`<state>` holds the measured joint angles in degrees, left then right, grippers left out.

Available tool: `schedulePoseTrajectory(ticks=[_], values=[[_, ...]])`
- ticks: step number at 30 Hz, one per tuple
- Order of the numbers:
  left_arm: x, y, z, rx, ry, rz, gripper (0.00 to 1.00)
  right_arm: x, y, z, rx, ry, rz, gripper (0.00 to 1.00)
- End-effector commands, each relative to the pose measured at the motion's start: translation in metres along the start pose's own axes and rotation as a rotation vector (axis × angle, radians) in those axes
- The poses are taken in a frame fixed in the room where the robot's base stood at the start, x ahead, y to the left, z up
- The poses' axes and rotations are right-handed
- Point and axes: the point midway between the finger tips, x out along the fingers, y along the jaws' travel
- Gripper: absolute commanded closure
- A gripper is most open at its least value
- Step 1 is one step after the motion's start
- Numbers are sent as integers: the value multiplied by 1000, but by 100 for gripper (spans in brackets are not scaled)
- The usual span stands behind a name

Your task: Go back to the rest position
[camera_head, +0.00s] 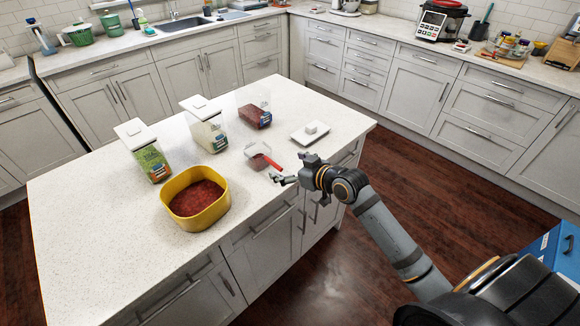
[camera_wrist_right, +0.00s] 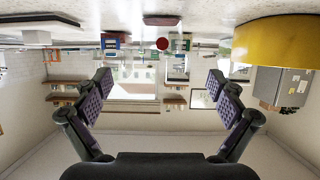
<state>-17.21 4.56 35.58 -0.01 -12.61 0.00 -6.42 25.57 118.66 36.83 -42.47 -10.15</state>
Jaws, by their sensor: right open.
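My right gripper (camera_head: 284,176) is open and empty at the right edge of the island, close to the red handle (camera_head: 272,162) of a small clear scoop (camera_head: 257,154). The scoop holds some reddish stuff and lies on the island top (camera_head: 105,215). In the right wrist view, which is upside down, the spread fingers of the gripper (camera_wrist_right: 160,88) have nothing between them. The red handle end (camera_wrist_right: 162,43) shows beyond them. My left gripper is not in view.
A yellow bowl (camera_head: 164,208) of red stuff stands nearby. Floor (camera_head: 430,200) is open to the right.

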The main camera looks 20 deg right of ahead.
Motion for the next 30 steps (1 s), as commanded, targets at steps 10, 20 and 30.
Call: schedulePoseTrajectory(ticks=[10, 20, 30], values=[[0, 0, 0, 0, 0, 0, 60, -15, -2, -1, 1, 1, -4, 5], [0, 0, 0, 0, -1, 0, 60, -15, -2, 0, 1, -2, -4, 5], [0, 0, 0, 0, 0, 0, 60, -69, -49, 121, 33, -430, 81, 5]])
